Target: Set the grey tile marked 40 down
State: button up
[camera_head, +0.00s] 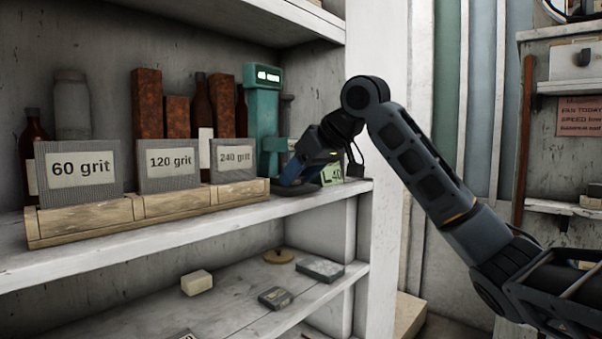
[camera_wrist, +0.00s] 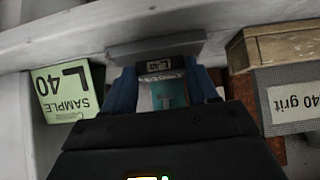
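My gripper (camera_head: 290,183) is low over the right end of the upper shelf, just right of the wooden rack, partly hidden by my wrist in the head view. In the wrist view, which is upside down, its blue fingers (camera_wrist: 161,72) close on both sides of a small dark grey tile (camera_wrist: 160,66) with a pale label that seems to read 40. A wider flat grey slab (camera_wrist: 155,46) lies just beyond the fingertips. I cannot tell whether the tile touches it. The green card "SAMPLE L 40" (camera_head: 332,173) stands beside the gripper and also shows in the wrist view (camera_wrist: 68,93).
A teal instrument with a lit display (camera_head: 264,95) stands behind the gripper. The wooden rack (camera_head: 150,205) holds blocks labelled 60, 120 and 240 grit, with bottles behind. A white post (camera_head: 375,230) bounds the shelf on the right. Several small pieces lie on the lower shelf (camera_head: 230,300).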

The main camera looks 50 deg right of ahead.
jog(key=o, duration=0.3)
jog(key=shift+f, duration=0.75)
jog(key=shift+r, duration=0.35)
jog(key=v, duration=1.2)
jog(key=shift+r, duration=0.6)
